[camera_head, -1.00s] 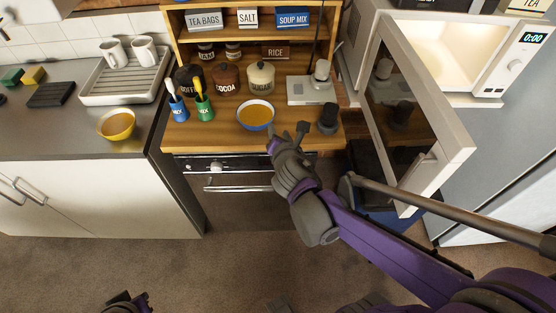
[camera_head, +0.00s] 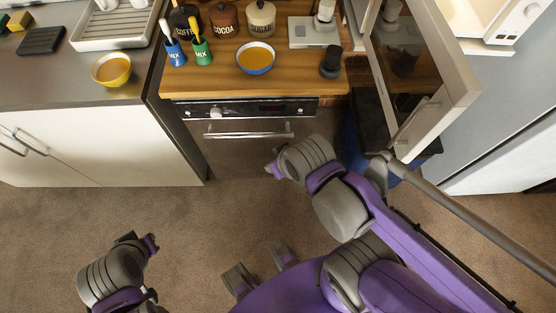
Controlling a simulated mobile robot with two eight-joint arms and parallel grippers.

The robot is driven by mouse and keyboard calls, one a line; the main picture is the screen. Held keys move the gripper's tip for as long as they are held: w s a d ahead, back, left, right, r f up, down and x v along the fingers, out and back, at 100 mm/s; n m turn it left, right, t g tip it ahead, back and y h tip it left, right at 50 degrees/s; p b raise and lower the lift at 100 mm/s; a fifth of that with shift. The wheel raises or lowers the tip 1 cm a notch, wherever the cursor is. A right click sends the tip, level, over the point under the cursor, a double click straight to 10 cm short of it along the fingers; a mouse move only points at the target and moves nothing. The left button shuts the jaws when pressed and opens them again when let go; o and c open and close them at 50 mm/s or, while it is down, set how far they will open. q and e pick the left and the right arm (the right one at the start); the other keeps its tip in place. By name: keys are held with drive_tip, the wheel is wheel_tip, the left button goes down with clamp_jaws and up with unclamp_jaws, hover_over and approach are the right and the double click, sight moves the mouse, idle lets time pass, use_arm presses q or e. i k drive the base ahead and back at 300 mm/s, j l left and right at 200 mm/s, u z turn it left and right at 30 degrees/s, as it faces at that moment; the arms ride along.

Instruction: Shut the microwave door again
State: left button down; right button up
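The microwave (camera_head: 490,42) is at the top right, partly cut off by the frame edge. Its door (camera_head: 452,112) stands wide open, swung toward me, with a dark see-through window (camera_head: 398,70) and a grey handle (camera_head: 414,120) low on it. My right gripper (camera_head: 274,170) is in front of the oven, left of the door and apart from it; its fingers are mostly hidden by its own wrist. My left gripper (camera_head: 150,243) is at the lower left above the floor, far from the door. Its finger gap does not show clearly.
The wooden counter (camera_head: 205,82) holds a blue bowl (camera_head: 256,59), cups, jars and a dark grinder-like item (camera_head: 330,63) near the door. An oven (camera_head: 250,140) is below. A blue bin (camera_head: 352,140) stands under the door. The brown floor (camera_head: 190,215) is open.

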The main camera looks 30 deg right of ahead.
sight(424, 78)
drive_tip(key=k+z, duration=0.1)
drive_tip(key=z, duration=1.95)
drive_tip(key=l+u, duration=0.2)
drive_tip(key=u, duration=0.15)
